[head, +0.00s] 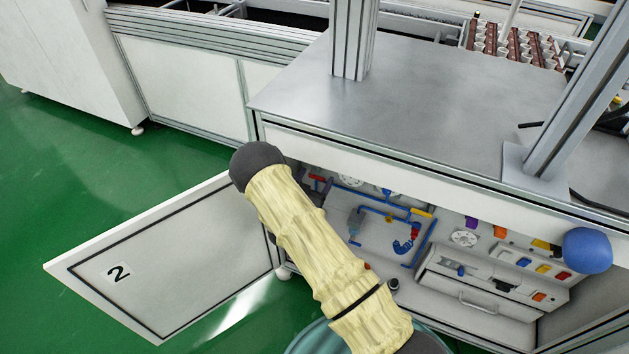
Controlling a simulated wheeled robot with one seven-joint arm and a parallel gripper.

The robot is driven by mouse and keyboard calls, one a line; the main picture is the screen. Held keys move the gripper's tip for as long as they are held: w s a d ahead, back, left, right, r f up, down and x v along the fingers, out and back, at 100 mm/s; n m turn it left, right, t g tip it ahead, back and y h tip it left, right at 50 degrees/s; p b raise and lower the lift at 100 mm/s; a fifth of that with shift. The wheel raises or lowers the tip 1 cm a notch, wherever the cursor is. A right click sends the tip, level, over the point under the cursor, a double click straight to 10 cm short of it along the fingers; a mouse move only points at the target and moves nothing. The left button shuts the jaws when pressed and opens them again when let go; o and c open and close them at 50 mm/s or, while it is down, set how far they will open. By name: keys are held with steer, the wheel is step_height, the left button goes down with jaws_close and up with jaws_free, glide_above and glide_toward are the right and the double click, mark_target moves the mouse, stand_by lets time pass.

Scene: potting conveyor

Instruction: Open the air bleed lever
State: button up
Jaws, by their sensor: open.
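The open cabinet under the steel worktop holds blue pipework (383,207) with small coloured handles. A red handle (318,178) is at the upper left, partly beside my arm. An orange handle (421,213) sits at the top right of the pipes, and a red part (414,232) is just below it above a coiled blue hose (404,246). No readable label shows which one is the air bleed lever. My sleeved arm crosses in front of the cabinet's left side and hides part of it. My gripper is not visible.
The cabinet door (185,262), marked 2, stands open at the left. The steel worktop (430,100) overhangs the opening. A drawer-like unit (480,292) with a handle and coloured switches (543,268) fill the right. A blue rounded knob (588,250) is near the right edge.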

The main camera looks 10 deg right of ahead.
steer(key=c, duration=1)
steer(key=shift+r+n, duration=0.1)
steer(key=shift+n, duration=0.3)
steer(key=n, duration=0.1)
steer(key=n+p, duration=0.1)
steer(key=shift+w+a+r+n, duration=0.1)
steer(key=shift+a+r+n, duration=0.05)
steer(key=shift+r+n, duration=0.15)
steer(key=n, duration=0.1)
steer(key=n+p, duration=0.1)
steer(key=n, duration=0.3)
steer(key=shift+w+a+r+p, duration=0.25)
steer(key=shift+a+p, duration=0.1)
steer(key=shift+w+a+n, duration=0.15)
steer(key=shift+a+n, duration=0.1)
steer(key=shift+n, duration=1.35)
steer(key=shift+w+a+n, duration=0.2)
steer(key=shift+n, duration=1.4)
steer(key=shift+w+a+n, duration=0.15)
steer(key=shift+a+n, duration=0.1)
steer(key=shift+n, duration=1.35)
